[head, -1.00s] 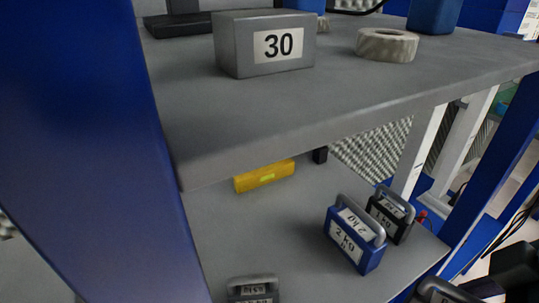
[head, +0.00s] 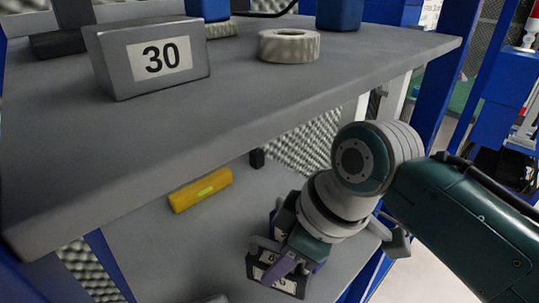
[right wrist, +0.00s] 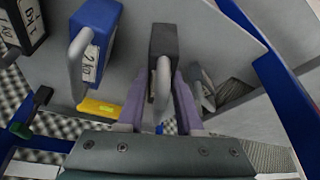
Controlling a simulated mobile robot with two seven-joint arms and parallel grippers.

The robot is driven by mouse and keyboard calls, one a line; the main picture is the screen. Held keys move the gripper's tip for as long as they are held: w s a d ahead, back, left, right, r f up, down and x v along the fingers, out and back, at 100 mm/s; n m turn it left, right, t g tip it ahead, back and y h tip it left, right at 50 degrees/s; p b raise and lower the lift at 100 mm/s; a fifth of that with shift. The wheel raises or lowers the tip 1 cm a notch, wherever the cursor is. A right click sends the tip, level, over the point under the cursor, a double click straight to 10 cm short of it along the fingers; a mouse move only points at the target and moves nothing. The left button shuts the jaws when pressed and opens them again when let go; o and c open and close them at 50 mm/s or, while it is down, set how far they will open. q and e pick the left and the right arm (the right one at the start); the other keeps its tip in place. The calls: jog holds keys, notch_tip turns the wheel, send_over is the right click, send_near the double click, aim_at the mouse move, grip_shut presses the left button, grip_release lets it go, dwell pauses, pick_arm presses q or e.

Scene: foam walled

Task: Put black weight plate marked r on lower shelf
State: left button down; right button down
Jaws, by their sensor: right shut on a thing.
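My right gripper (head: 272,268) reaches in from the right, under the upper shelf. It is shut on the grey handle of a black weight plate (head: 283,284) with a white label; the lettering is too small to read. In the right wrist view the black plate (right wrist: 163,42) sits beyond the purple fingers (right wrist: 160,100), its handle between them. The plate is over the lower shelf (head: 150,235), near the front; I cannot tell whether it touches. My left gripper is not in view.
A blue 2 kg weight (right wrist: 97,42) and a black weight (right wrist: 22,25) stand beside the held plate in the wrist view. A yellow block (head: 200,190) lies farther back. The upper shelf (head: 240,105) overhangs, carrying a grey 30 block (head: 115,75) and a pale ring (head: 289,46).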

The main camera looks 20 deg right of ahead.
aim_at(256, 267)
jog(key=shift+w+a, duration=1)
jog(key=shift+w, duration=0.15)
notch_tip(256, 267, down, 3)
jog(key=shift+a+f+b, duration=0.1)
jog(key=shift+f+b, duration=0.1)
jog(key=shift+b, duration=0.45)
jog(key=shift+w+a, duration=0.2)
jog(key=shift+w, duration=0.1)
jog(key=c, duration=1)
grip_release()
jog(key=shift+s+f, duration=0.15)
jog(key=shift+f, duration=0.05)
jog(key=o, duration=0.4)
jog(key=shift+d, duration=0.1)
jog(key=shift+o, duration=0.2)
jog(key=shift+r, duration=0.1)
